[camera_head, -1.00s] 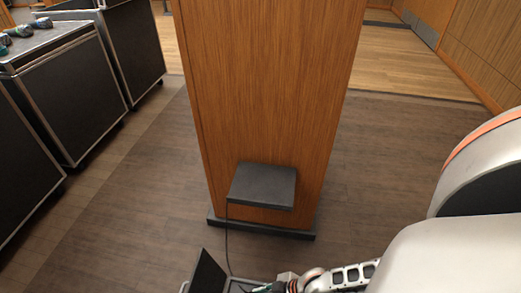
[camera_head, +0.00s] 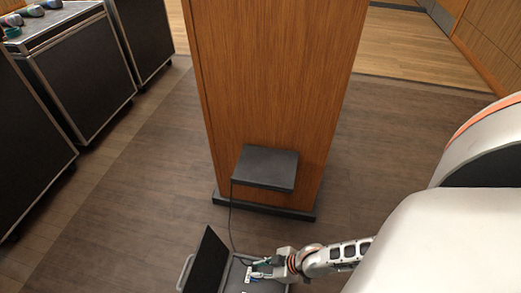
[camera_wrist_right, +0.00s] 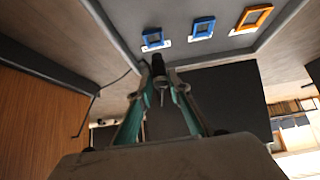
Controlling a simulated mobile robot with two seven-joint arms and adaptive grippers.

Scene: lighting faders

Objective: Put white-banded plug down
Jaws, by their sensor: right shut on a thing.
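My right gripper (camera_head: 256,269) is low in the head view, over the open dark case (camera_head: 233,282). In the right wrist view its teal fingers (camera_wrist_right: 163,82) meet at the tips, shut on a small dark plug (camera_wrist_right: 158,66). The plug is partly hidden by the fingers, and I cannot make out a white band on it. In the wrist view the plug is close to the case's grey inside (camera_wrist_right: 231,43); I cannot tell whether it touches. My left gripper is not in view.
The case lid (camera_head: 206,262) stands raised. Blue frames (camera_wrist_right: 203,27) and an orange frame (camera_wrist_right: 254,18) show in the case. A black box (camera_head: 265,167) juts from a wooden pillar (camera_head: 275,80), with a thin cable (camera_head: 231,222) hanging down. Dark cabinets (camera_head: 75,80) stand left.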

